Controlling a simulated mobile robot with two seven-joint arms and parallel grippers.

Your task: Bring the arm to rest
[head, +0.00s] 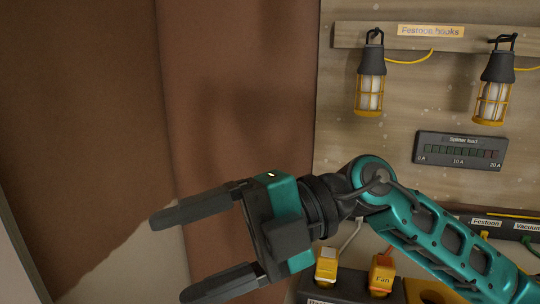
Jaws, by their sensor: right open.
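My right arm, teal and black, comes in from the lower right of the head view. Its gripper (208,252) points left, with its two dark fingers spread wide apart and nothing between them. It is in front of the brown plaster wall (235,110), left of the wooden board. Part of the forearm covers the lower part of the board. My left gripper does not show.
A wooden board (430,165) at right carries two caged lamps (370,85) (492,92) on hooks and a splitter load meter (459,151). Below are a yellow plug (326,266), an orange plug labelled Fan (382,275) and a dark strip labelled Festoon and Vacuum (505,228).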

